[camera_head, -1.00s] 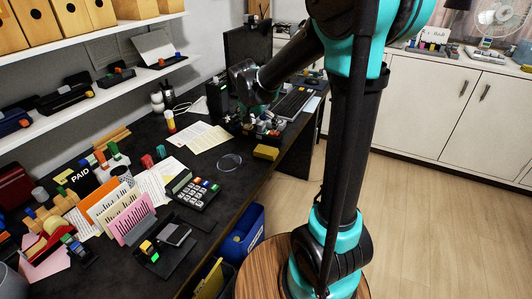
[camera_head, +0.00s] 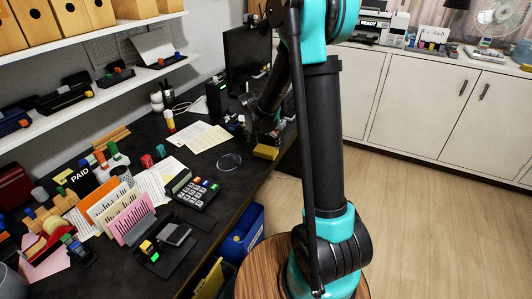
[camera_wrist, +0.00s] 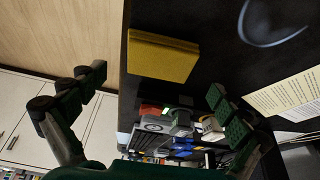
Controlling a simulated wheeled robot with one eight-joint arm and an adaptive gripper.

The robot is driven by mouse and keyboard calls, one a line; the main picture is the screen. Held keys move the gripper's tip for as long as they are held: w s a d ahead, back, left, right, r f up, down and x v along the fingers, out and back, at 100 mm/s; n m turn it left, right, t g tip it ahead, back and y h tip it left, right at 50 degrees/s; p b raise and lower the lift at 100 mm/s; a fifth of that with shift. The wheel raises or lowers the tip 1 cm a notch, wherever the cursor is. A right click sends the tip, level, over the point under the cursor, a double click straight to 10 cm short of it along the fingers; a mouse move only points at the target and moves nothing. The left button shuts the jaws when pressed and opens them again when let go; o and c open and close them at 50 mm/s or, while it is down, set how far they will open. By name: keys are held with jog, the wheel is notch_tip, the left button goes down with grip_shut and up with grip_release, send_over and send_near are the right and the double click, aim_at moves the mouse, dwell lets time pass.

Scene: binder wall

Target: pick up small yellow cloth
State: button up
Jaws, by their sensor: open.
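The small yellow cloth (camera_head: 265,152) is a flat, thick square lying on the dark desk (camera_head: 215,208), at its front edge. In the wrist view the cloth (camera_wrist: 163,58) lies above the picture's middle, beside the desk edge. My gripper (camera_wrist: 157,86) is open and empty, with one finger at left over the floor side and the other at right over the desk. The cloth shows beyond the gap between the fingertips, apart from them. In the head view my gripper (camera_head: 262,126) is just behind the cloth, partly hidden by its own dark links.
A clear round item (camera_head: 230,162) lies left of the cloth, with paper sheets (camera_head: 208,137) behind it. Small clutter (camera_wrist: 180,130) sits close to my gripper in the wrist view. A monitor (camera_head: 246,55) stands at the back. A blue bin (camera_head: 243,235) stands below the desk edge.

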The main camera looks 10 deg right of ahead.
aim_at(266, 150)
jog(key=shift+x, duration=2.5)
jog(key=shift+d, duration=0.1)
jog(key=c, duration=0.9)
jog(key=shift+o, duration=0.2)
notch_tip(266, 150, up, 20)
